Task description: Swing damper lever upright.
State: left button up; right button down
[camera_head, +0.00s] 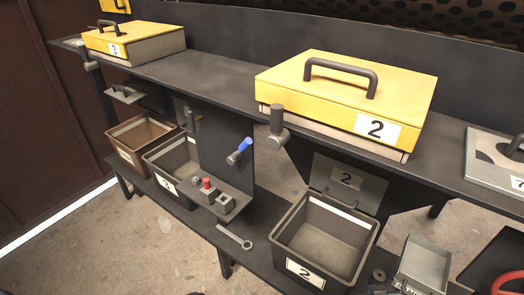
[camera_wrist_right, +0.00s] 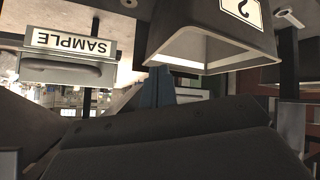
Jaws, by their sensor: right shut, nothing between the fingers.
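A lever with a blue grip (camera_head: 240,150) is mounted on a dark upright panel below the shelf in the head view. It is tilted, with its blue end up and to the right. No gripper is at it. Neither gripper shows in the head view. The blue-grip lever cannot be made out in that view.
Yellow-lidded box 2 (camera_head: 345,90) stands on the shelf above open bin 2 (camera_head: 283,245). A SAMPLE tray (camera_wrist_right: 66,70) and bin 2 (camera_wrist_right: 210,45) appear upside down in the wrist view.

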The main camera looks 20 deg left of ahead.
jog(key=w+a+r+n+t+y, duration=0.2)
jog(key=w+a+r+n+t, duration=0.15)
jog(key=w+r, duration=0.4)
jog(key=w+a+r+n+t+y, duration=0.25)
jog(key=w+a+r+t, duration=0.3)
jog(key=w, duration=0.35)
jog(key=w+a+r+n+y, duration=0.3)
jog(key=a+r+n+y, duration=0.4)
jog(key=n+y, duration=0.2)
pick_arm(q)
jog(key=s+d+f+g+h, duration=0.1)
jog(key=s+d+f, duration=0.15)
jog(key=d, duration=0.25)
pick_arm(e)
jog(key=n+g+y+p, duration=0.6)
jog(key=n+g+y, duration=0.3)
jog(key=n+g, duration=0.75)
send_near(242, 149)
notch_tip(242, 149, up, 5)
jog(key=a, duration=0.3)
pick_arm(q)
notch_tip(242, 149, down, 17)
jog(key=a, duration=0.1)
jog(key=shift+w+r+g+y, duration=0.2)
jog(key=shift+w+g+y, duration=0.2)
pick_arm(e)
jog(key=shift+w+a+n+t, duration=0.1)
jog(key=shift+w+n+t, duration=0.15)
jog(key=shift+w+t, duration=0.15)
jog(key=shift+r, duration=0.15)
